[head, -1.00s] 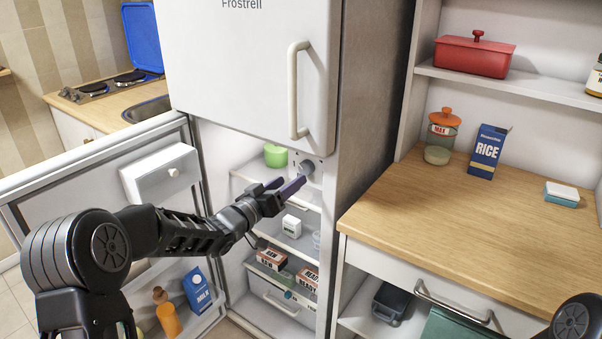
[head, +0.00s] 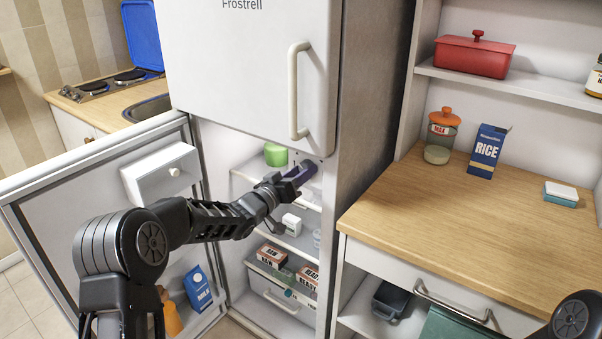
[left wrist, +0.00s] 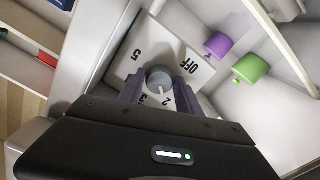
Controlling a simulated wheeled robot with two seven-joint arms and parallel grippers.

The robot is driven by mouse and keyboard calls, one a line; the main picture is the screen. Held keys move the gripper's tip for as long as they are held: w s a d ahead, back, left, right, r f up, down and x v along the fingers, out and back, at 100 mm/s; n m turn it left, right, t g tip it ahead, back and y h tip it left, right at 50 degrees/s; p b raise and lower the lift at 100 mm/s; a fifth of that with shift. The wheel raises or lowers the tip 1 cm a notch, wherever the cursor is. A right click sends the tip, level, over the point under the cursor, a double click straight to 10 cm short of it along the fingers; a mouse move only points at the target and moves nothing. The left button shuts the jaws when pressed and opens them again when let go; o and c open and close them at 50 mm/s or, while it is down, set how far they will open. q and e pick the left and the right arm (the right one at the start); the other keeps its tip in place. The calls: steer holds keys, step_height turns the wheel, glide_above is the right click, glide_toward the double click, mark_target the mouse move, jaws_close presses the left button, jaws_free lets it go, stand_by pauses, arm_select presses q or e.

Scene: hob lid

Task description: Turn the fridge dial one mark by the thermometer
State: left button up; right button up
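The fridge dial shows in the left wrist view as a grey round knob (left wrist: 159,76) on a white plate marked OFF, 5, 3 and 2. A light line on the knob points down, near the 2. My left gripper (left wrist: 159,88) has its purple fingers on either side of the knob; whether they press on it I cannot tell. In the head view my left gripper (head: 300,172) reaches into the top of the open fridge and hides the dial. A small white box with a dark mark (head: 291,224) stands on a shelf; I cannot tell if it is the thermometer. My right gripper is out of view.
The fridge door (head: 80,210) stands open at left, with a milk carton (head: 197,287) in it. A green tub (head: 276,154) is on the top shelf; a purple one (left wrist: 218,44) shows in the wrist view. The fridge's right wall (head: 350,190) is close to the gripper.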

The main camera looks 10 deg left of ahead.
arm_select(q)
jaws_close()
stand_by(0.3)
steer(key=shift+a+m+b, duration=0.1)
steer(key=shift+m+b, duration=4.8)
steer(key=shift+o, duration=2.3)
jaws_free()
